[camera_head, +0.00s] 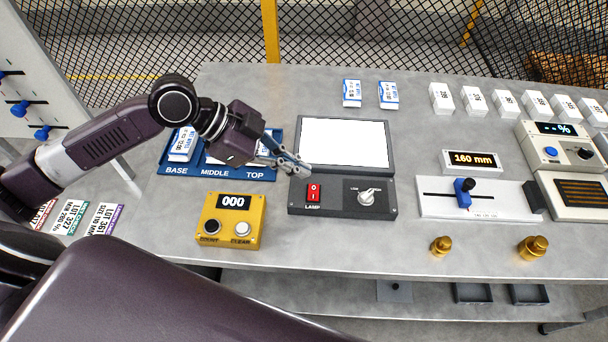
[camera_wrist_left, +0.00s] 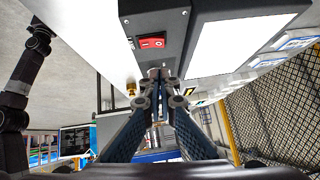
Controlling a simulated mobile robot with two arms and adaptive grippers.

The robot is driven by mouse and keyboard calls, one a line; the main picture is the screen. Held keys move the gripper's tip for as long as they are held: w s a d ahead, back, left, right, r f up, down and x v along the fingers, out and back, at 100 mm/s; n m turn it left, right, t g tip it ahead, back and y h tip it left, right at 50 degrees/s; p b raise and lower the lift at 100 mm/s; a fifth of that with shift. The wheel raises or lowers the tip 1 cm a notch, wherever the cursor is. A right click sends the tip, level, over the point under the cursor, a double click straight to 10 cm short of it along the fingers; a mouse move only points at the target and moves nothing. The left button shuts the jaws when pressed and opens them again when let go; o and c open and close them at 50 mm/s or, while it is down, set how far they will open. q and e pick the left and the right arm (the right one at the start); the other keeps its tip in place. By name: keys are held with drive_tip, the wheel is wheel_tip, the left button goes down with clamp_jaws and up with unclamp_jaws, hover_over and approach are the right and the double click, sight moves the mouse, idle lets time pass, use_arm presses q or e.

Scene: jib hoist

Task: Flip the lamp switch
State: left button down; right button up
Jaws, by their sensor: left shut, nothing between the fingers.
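The lamp switch (camera_head: 313,193) is a red rocker on the dark control box (camera_head: 337,211), above the word LAMP. It also shows in the left wrist view (camera_wrist_left: 152,41), beyond the fingertips. Behind the box is a bright white panel in a dark frame (camera_head: 343,142). My left gripper (camera_head: 303,169) is shut and empty, its tips just behind and a little left of the switch. They look apart from it, though the exact gap is hard to judge. The left wrist view shows the closed fingers (camera_wrist_left: 158,76) too. My right gripper is not in view.
A rotary knob (camera_head: 368,196) sits right of the switch. A yellow counter box (camera_head: 232,220) stands to the left, in front of a blue tray (camera_head: 165,165) with cards. Right are a slider unit (camera_head: 440,205) and two brass weights (camera_head: 533,248). Bare table lies in front.

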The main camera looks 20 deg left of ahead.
sight(315, 188)
use_arm(q)
drive_tip(key=f, duration=0.2)
drive_tip(key=d+f+p, duration=0.1)
drive_tip(key=shift+w+d+f, duration=0.1)
drive_tip(key=shift+w+f, duration=0.25)
drive_tip(key=shift+w, duration=0.05)
drive_tip(key=shift+f, duration=0.75)
drive_tip(key=shift+w, duration=0.1)
drive_tip(key=shift+f, duration=0.3)
